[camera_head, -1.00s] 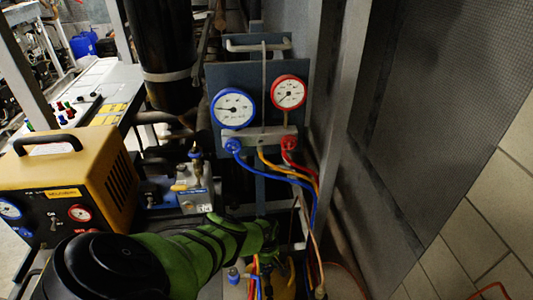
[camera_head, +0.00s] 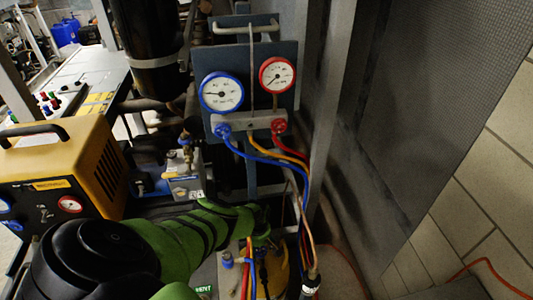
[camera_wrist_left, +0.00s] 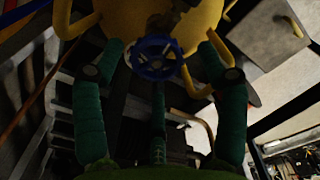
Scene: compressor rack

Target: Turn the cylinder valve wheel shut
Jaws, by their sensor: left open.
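The blue valve wheel (camera_wrist_left: 157,58) sits on top of the yellow cylinder (camera_wrist_left: 120,18) in the left wrist view. My left gripper (camera_wrist_left: 158,46) is open, with its green-padded fingers spread on either side of the wheel and a visible gap to each. I cannot tell how deep the wheel lies between them. In the head view my left gripper (camera_head: 264,236) reaches down over the yellow cylinder (camera_head: 278,280), and my green arm hides much of that area. I cannot make out the wheel for sure there. My right gripper is not in view.
A gauge panel (camera_head: 283,105) with blue, yellow and red hoses (camera_head: 300,185) stands just beyond the gripper. A yellow machine (camera_head: 75,165) is at left. A hose end (camera_head: 310,284) is close to the gripper's right. A grey wall panel (camera_head: 400,130) bounds the right side.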

